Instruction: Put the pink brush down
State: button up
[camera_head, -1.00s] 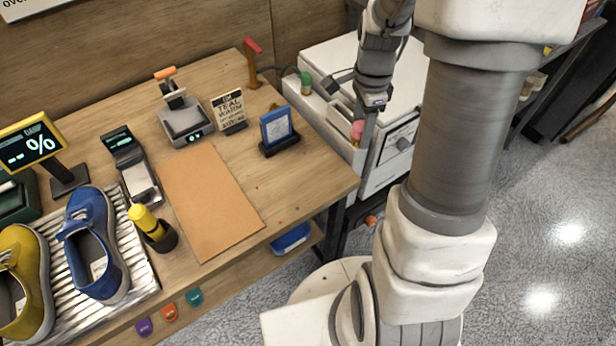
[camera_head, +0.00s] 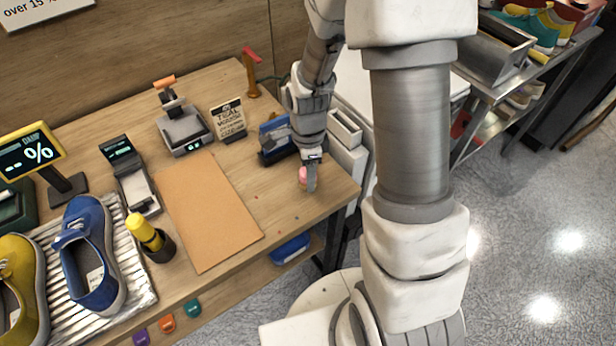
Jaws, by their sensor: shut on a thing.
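The pink brush (camera_head: 303,174) shows as a small pink piece at my gripper's fingers; the rest of it is hidden. My gripper (camera_head: 310,182) is shut on it, over the right part of the wooden table (camera_head: 285,215), near its right edge. I cannot tell whether the brush touches the tabletop. The tan mat (camera_head: 208,210) lies to the left of my gripper.
A blue framed stand (camera_head: 272,135) is just behind and left of my gripper, partly hidden by my arm. Two shoes, one blue (camera_head: 88,255), rest on a ribbed tray (camera_head: 140,290). Tabletop between mat and gripper is mostly clear.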

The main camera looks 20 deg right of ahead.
jog(key=shift+f, duration=0.9)
jog(key=o, duration=1.2)
jog(key=shift+f, duration=0.15)
notch_tip(320, 180, up, 18)
jog(key=p, duration=0.2)
jog(key=shift+s+r+n+t, duration=0.95)
jog(key=shift+s+r+n, duration=1.2)
jog(key=shift+n, duration=1)
jog(key=shift+s+r+n+t, duration=0.9)
jog(key=shift+s+r+n, duration=1)
jog(key=shift+s+n, duration=0.95)
jog(key=shift+s+r+n+t, duration=0.95)
jog(key=shift+s+r+n, duration=1.05)
jog(key=shift+n, duration=1.5)
